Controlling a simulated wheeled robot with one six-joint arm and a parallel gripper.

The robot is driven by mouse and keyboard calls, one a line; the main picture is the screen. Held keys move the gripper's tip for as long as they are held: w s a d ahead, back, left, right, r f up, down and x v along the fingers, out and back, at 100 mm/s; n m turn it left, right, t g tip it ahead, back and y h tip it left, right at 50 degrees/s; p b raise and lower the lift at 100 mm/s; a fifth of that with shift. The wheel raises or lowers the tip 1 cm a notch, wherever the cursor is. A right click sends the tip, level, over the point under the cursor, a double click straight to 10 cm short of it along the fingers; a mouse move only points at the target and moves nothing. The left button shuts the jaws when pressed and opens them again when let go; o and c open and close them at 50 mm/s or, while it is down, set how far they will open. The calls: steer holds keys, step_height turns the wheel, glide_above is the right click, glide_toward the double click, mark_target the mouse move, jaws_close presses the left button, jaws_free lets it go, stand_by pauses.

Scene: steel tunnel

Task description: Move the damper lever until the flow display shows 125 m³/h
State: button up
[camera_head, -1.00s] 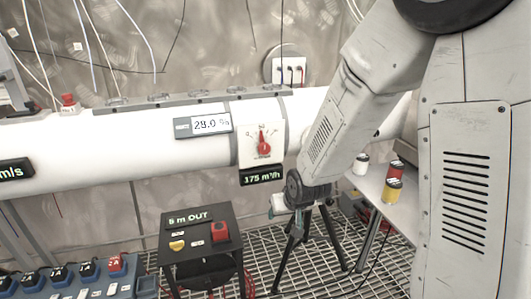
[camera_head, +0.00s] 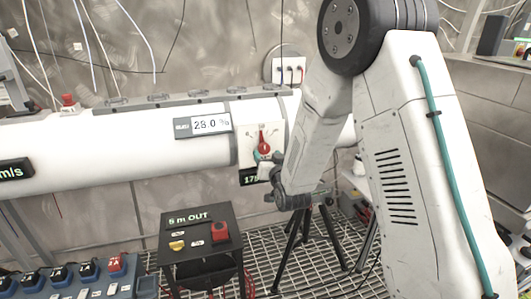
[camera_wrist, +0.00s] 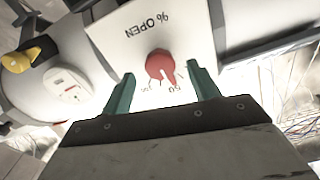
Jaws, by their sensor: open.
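The red damper lever (camera_head: 264,143) sits on a white dial plate (camera_head: 249,134) on the pipe and points roughly straight up in the head view. The flow display (camera_head: 250,177) below it is partly hidden by my gripper; only the first digits, about "17", show. My gripper (camera_head: 264,161) is just below the lever, at the plate's lower right. In the wrist view the lever's red hub (camera_wrist: 160,65) lies between and slightly beyond the two teal fingertips of my gripper (camera_wrist: 162,80). The fingers are apart with nothing held; contact with the lever cannot be told.
A white pipe (camera_head: 90,157) runs across, with a small display (camera_head: 210,124) reading about 28.0 %. A dark box (camera_head: 200,225) marked "5 m OUT" stands below. A black tripod (camera_head: 307,240) stands on the grating under my arm. A wall socket (camera_head: 286,70) is behind the pipe.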

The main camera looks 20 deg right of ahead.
mark_target(265, 150)
steer(key=shift+w, duration=1.6)
steer(key=c, duration=1)
steer(key=shift+o, duration=0.2)
steer(key=shift+n, duration=1.1)
steer(key=o, duration=1)
steer(key=shift+c, duration=0.2)
steer(key=shift+s, duration=0.15)
